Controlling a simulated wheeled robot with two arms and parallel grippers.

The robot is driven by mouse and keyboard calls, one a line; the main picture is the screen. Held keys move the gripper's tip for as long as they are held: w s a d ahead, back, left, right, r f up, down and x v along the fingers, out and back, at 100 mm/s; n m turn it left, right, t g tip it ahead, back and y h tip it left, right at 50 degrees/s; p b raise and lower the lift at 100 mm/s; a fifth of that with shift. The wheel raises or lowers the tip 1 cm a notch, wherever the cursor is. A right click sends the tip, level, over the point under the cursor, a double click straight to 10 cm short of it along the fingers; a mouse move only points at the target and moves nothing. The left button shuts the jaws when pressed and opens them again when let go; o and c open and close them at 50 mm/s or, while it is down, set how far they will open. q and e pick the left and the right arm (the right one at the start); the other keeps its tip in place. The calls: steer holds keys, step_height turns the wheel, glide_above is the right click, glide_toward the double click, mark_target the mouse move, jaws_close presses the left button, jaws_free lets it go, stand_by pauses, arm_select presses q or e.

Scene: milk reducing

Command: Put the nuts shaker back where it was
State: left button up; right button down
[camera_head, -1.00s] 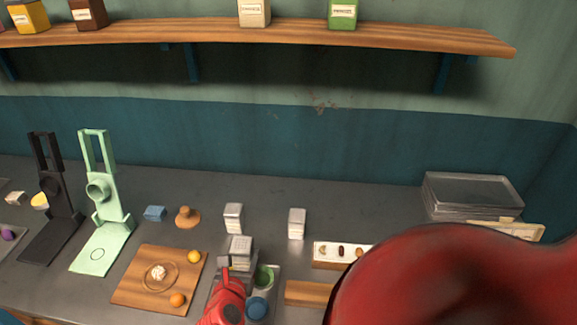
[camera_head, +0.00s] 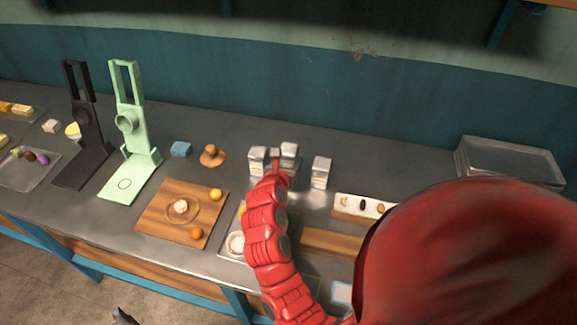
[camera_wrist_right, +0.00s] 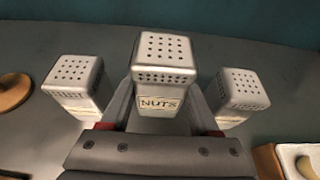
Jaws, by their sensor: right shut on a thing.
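The nuts shaker (camera_wrist_right: 160,105), a silver box with a perforated top and a NUTS label, is held upright between the fingers of my right gripper (camera_wrist_right: 162,122). In the head view the nuts shaker (camera_head: 289,153) is at the back of the counter, between a left shaker (camera_head: 257,161) and a right shaker (camera_head: 321,173). Both neighbours also show in the wrist view, left (camera_wrist_right: 75,88) and right (camera_wrist_right: 240,94). The nuts shaker's base is hidden, so I cannot tell whether it touches the counter. A dark tip (camera_head: 123,316), apparently my left gripper, shows at the bottom edge; its jaws are unclear.
A cutting board (camera_head: 160,232) with a glass plate and fruits lies left of my right arm. A wooden block (camera_head: 330,242) and a white ingredient tray (camera_head: 347,205) lie to the right. Green (camera_head: 133,150) and black (camera_head: 80,130) stands are at left. Stacked clear trays (camera_head: 500,165) stand far right.

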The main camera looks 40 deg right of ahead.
steer(key=shift+f, duration=1.7)
steer(key=shift+c, duration=0.6)
jaws_free()
steer(key=shift+f, duration=0.2)
steer(key=shift+r, duration=0.15)
steer(key=v, duration=1.2)
steer(key=shift+b, duration=0.4)
